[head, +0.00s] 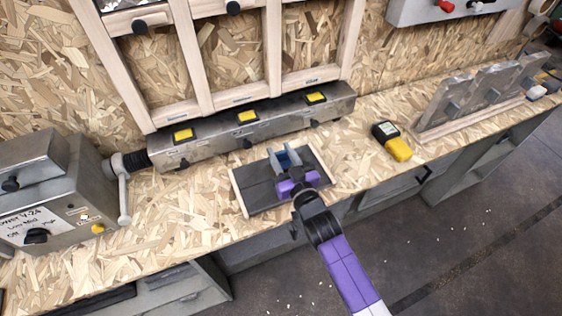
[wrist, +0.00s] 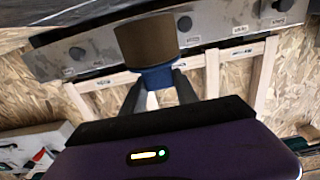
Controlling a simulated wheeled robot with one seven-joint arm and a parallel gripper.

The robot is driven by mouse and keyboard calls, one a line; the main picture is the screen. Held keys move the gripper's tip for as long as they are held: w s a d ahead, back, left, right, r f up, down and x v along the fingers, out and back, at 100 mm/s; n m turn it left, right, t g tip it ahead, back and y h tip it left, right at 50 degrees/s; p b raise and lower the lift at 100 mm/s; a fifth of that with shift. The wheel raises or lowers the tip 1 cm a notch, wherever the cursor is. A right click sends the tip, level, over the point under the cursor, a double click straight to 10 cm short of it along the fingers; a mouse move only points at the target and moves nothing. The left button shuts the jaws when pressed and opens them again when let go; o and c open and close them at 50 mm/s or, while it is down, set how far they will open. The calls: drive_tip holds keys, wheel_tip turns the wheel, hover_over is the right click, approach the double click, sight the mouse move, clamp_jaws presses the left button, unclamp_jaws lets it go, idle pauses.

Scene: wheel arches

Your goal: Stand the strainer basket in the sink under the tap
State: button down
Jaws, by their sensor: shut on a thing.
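My gripper (head: 285,163) reaches over a dark flat tray with pale wooden side strips (head: 260,192) on the workbench. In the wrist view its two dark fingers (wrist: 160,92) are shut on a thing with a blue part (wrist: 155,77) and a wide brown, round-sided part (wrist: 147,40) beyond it. I cannot tell whether this is the strainer basket. In the head view a small grey-blue shape shows at the fingertips, and the gripper hides much of it. I see no clear sink or tap in either view.
A long metal box with yellow switches (head: 215,140) lies along the wall behind the tray. A grey power unit (head: 45,190) is at the left. Bare bench lies left of the tray.

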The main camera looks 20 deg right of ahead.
drive_tip(key=shift+f, duration=1.3)
drive_tip(key=shift+f+b, duration=0.15)
drive_tip(key=shift+b, duration=0.2)
drive_tip(key=c, duration=0.9)
unclamp_jaws()
drive_tip(key=shift+r, duration=0.2)
drive_tip(key=s+b, duration=0.1)
drive_tip(key=s, duration=1.1)
drive_tip(key=shift+b, duration=0.4)
